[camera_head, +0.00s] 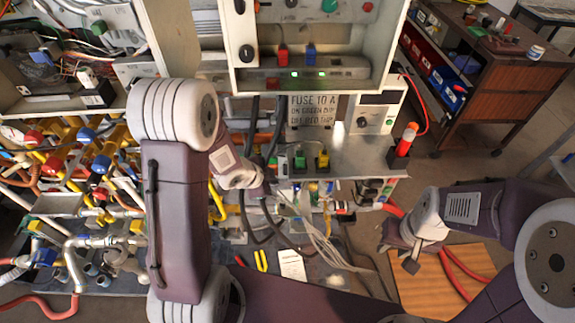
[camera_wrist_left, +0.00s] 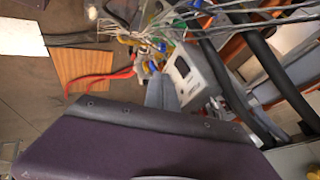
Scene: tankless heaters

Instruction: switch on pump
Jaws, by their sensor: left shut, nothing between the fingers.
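I cannot tell for certain which control belongs to the pump. A control panel (camera_head: 243,20) at the top centre has a red switch (camera_head: 283,53), a blue switch (camera_head: 309,53) and lit green lights (camera_head: 307,73). A printed sign (camera_head: 313,110) hangs below it. Under the sign are a green switch (camera_head: 300,160) and a yellow switch (camera_head: 322,160). My left gripper (camera_head: 262,192) is left of these, apart from them, shut and empty, its tips partly hidden by cables. My right gripper (camera_head: 398,260) is low on the right, empty, its dark fingertips apart.
Loose white wires (camera_head: 317,230) and black hoses hang near my left gripper. Colourful pipes and valves (camera_head: 85,150) fill the left side. A brown cabinet (camera_head: 480,95) stands at the right. A wooden board (camera_head: 450,285) lies on the floor.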

